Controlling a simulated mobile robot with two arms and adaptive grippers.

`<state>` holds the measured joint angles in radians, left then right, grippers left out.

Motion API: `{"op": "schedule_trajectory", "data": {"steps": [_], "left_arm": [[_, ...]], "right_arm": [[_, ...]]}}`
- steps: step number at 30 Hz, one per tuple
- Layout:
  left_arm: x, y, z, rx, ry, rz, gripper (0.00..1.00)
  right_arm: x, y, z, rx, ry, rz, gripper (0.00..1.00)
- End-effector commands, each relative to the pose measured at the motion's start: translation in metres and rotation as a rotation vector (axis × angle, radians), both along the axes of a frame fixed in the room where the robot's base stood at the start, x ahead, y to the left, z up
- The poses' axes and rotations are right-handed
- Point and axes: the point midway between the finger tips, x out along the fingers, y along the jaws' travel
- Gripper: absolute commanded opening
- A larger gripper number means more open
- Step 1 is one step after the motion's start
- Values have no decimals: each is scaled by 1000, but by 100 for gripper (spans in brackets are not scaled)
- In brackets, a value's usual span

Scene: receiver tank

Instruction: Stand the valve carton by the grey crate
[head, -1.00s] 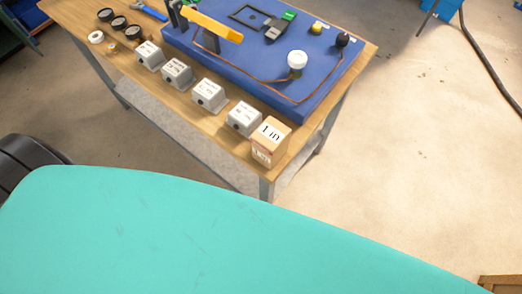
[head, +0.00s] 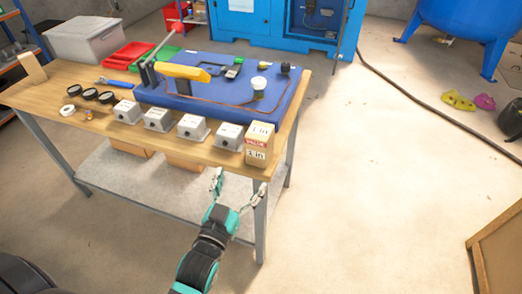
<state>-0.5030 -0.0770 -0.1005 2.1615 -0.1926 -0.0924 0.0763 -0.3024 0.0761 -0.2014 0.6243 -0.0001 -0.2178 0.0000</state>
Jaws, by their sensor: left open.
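The valve carton (head: 257,150) is a small tan box with a red band reading "VALVE" and "1 in" labels. It stands upright at the front right corner of the wooden table (head: 60,87). The grey crate (head: 85,42) is at the table's back left, beside the red and green trays. My left gripper (head: 239,184) is open and empty, just off the table's front edge, below and in front of the carton and apart from it. My right gripper is out of view.
Several grey boxes (head: 193,128) line the front edge left of the carton. Black round parts (head: 90,93) and a tan block (head: 31,70) are at the left.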

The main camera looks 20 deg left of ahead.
Motion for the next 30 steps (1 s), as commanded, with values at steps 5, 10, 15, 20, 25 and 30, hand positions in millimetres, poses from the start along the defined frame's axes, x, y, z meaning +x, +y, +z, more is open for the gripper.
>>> {"op": "schedule_trajectory", "data": {"steps": [5, 10, 15, 20, 25, 30], "left_arm": [[42, -2, 2, 1, -2, 0, 87], [76, -3, 2, 0, -1, -1, 87], [94, -4, 0, 0, 1, -1, 87], [104, -4, 2, 0, 0, -1, 87], [130, -4, 4, 1, 1, -1, 87], [146, -4, 2, 1, 2, 0, 87]], "right_arm": [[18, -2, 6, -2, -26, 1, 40], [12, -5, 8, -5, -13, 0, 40], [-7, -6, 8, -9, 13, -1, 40], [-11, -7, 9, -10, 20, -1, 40], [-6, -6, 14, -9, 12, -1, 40], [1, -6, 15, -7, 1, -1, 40]]}}
